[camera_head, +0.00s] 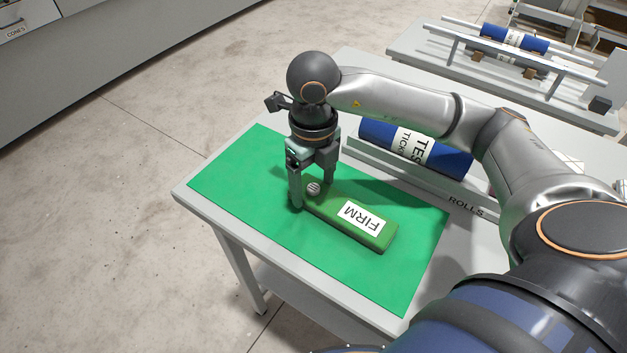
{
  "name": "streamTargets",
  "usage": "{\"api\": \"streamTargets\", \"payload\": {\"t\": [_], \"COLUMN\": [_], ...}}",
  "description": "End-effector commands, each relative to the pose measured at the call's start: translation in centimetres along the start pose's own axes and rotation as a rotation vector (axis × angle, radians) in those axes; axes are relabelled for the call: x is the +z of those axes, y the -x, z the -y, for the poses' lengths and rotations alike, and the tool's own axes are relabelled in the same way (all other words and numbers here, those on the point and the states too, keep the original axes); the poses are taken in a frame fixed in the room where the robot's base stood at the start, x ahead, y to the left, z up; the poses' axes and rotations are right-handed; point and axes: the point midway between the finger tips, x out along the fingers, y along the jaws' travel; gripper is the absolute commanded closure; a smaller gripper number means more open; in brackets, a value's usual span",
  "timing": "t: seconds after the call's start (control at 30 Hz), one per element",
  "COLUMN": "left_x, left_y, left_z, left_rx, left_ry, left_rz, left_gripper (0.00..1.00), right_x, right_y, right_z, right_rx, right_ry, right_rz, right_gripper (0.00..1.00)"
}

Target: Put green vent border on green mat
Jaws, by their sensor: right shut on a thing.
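The green vent border (378,238) is a long green block with a white label reading "FIRM" and a small round striped piece near its left end. It lies over the green mat (240,170), which covers much of the grey table. My right gripper (313,192) points down and is shut on the left end of the border, one finger on each side. Whether the border rests fully on the mat or is slightly raised is hard to tell. My left gripper is not in view.
A blue roll (452,160) with a white label lies in a grey holder marked "ROLLS" behind the mat. Another table with a blue roll (513,39) on a rail frame stands at the back right. Open floor lies to the left.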

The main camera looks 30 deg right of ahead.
Motion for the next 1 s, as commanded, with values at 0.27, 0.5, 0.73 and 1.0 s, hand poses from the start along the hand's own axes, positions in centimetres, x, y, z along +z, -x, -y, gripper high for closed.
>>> {"api": "streamTargets", "payload": {"t": [0.27, 0.5, 0.73, 1.0], "left_x": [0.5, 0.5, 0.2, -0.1], "left_y": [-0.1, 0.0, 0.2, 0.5], "left_z": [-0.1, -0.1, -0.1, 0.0], "left_rx": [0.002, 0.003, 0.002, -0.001], "left_ry": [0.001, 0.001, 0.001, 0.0], "left_rz": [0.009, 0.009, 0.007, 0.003], "left_gripper": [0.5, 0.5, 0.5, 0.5], "right_x": [0.0, 0.0, 0.0, 0.1], "right_y": [-0.2, -0.2, 0.5, 6.1], "right_z": [0.0, 0.0, 0.0, 0.0], "right_rx": [0.0, 0.0, 0.0, 0.0], "right_ry": [0.0, 0.0, 0.0, 0.001], "right_rz": [0.0, 0.0, 0.002, 0.006], "right_gripper": [0.12, 0.0, 0.0, 0.0]}}
